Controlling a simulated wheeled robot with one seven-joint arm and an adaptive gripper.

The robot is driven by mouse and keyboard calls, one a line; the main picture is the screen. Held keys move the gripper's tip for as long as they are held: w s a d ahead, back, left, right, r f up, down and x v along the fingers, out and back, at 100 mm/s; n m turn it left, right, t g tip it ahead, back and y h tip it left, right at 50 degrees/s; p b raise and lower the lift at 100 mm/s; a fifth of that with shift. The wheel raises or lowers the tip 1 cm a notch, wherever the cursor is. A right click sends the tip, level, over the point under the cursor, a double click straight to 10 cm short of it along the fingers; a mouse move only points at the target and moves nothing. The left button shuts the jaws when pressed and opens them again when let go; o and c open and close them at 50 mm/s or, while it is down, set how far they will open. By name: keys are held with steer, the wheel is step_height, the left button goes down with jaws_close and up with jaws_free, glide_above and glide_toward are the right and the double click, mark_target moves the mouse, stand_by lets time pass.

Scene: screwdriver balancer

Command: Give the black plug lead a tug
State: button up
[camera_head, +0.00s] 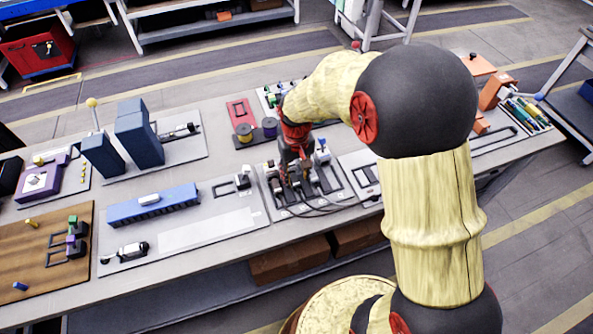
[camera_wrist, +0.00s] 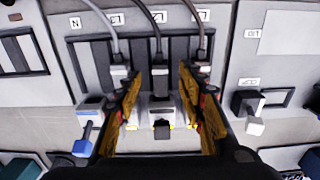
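In the wrist view, three plug leads run down to plugs in a slotted panel (camera_wrist: 93,50). The middle lead (camera_wrist: 156,28) looks darkest, and its black plug (camera_wrist: 160,82) sits in the middle slot. A grey lead (camera_wrist: 100,20) is on the left and another grey lead (camera_wrist: 198,32) on the right. My gripper (camera_wrist: 159,80) is open, one finger on each side of the middle plug, with gaps showing. In the head view my gripper (camera_head: 295,172) is over the same panel (camera_head: 268,196); the fingertips are hard to make out there.
A white-and-blue block (camera_wrist: 90,115) with a blue knob stands left of my fingers, and a black-and-white switch (camera_wrist: 248,115) stands right.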

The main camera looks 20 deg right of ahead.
mark_target(296, 183)
steer(key=shift+f+b, duration=0.5)
steer(key=shift+f, duration=1.4)
jaws_close()
steer(key=c, duration=0.6)
jaws_free()
jaws_close()
steer(key=shift+s, duration=0.1)
steer(key=shift+w, duration=0.2)
steer(key=o, duration=0.5)
jaws_free()
